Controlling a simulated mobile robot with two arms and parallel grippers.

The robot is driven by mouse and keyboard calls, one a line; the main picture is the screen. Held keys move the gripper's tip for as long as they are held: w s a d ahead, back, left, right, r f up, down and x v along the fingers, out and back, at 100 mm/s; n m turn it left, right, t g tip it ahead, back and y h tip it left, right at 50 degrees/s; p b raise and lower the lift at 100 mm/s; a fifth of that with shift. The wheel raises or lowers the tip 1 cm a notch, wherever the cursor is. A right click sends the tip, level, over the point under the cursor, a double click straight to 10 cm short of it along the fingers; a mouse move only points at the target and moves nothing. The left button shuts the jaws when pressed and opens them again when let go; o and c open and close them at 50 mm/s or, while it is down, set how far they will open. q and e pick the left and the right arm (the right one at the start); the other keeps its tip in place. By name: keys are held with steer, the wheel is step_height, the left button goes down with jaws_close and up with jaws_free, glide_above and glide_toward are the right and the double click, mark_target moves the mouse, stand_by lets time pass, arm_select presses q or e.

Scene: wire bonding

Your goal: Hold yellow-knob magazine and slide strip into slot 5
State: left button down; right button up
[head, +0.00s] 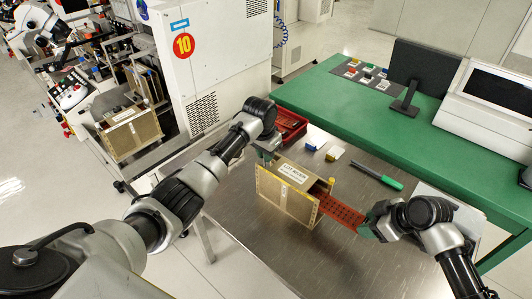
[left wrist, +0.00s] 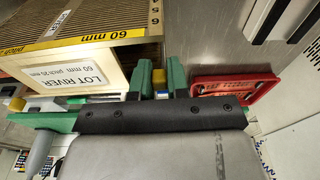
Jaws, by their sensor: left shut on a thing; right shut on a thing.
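The tan magazine (head: 286,205) stands on the grey steel table, with a white LOT RIVER label and yellow 60 mm edging. In the left wrist view its side and label (left wrist: 84,78) fill the upper left. My left gripper (head: 268,157) is at its far end, shut on the yellow knob (left wrist: 159,77) between green fingers. My right gripper (head: 366,223) is shut on the right end of the red-brown perforated strip (head: 342,211). The strip's left end is at the magazine's open right end. How deep it sits and in which slot cannot be told.
A red tray (head: 290,125) lies behind the left gripper. A green bench (head: 440,135) with a monitor (head: 421,72) borders the table. Steel in front is clear.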

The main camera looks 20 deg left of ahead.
steer(key=shift+w+a, duration=0.2)
steer(key=shift+a, duration=0.5)
steer(key=o, duration=1)
steer(key=shift+c, duration=0.2)
steer(key=shift+r, duration=0.1)
steer(key=v, duration=1.2)
